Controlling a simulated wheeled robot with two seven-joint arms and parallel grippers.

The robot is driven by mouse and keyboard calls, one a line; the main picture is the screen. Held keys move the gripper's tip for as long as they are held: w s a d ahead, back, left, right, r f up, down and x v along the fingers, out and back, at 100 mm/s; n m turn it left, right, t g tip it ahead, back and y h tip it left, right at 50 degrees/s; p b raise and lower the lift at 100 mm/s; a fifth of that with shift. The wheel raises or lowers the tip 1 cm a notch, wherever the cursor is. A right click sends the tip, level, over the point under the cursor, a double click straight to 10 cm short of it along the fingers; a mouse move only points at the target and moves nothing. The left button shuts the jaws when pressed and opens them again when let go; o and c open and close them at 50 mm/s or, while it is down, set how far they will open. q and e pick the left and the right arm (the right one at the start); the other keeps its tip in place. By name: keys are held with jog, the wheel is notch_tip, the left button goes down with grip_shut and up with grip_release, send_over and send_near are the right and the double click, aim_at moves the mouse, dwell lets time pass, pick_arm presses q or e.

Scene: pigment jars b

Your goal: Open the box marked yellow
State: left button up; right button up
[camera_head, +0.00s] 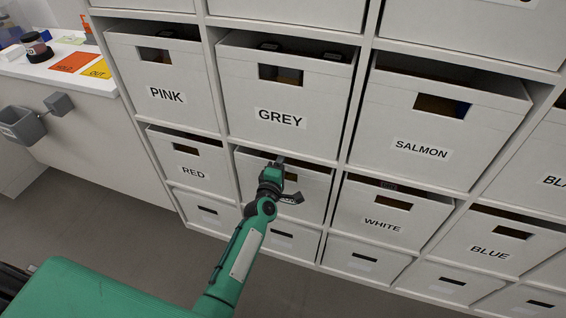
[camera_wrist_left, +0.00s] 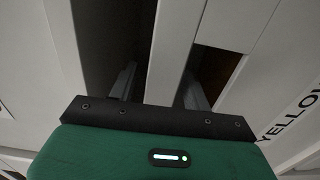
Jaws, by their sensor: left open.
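The box marked yellow (camera_head: 314,188) is a pale box in the second row, between the red and white boxes. Its label is mostly hidden behind my gripper in the head view, but the word YELLOW (camera_wrist_left: 291,117) shows at the right in the left wrist view. My left gripper (camera_head: 276,164) is open at the top of this box's front. In the left wrist view a pale strip of the box front (camera_wrist_left: 172,50) runs between its two fingers. One finger is at the dark gap above the box, the other at the handle hole (camera_wrist_left: 215,75). I cannot tell whether they touch the strip. My right gripper is out of view.
Boxes marked pink (camera_head: 165,115), grey (camera_head: 282,135) and salmon (camera_head: 420,165) stand above; red (camera_head: 192,190) and white (camera_head: 383,235) flank the yellow one. A white counter (camera_head: 75,75) with cards and a jar is at the left. Open floor (camera_head: 110,222) lies in front.

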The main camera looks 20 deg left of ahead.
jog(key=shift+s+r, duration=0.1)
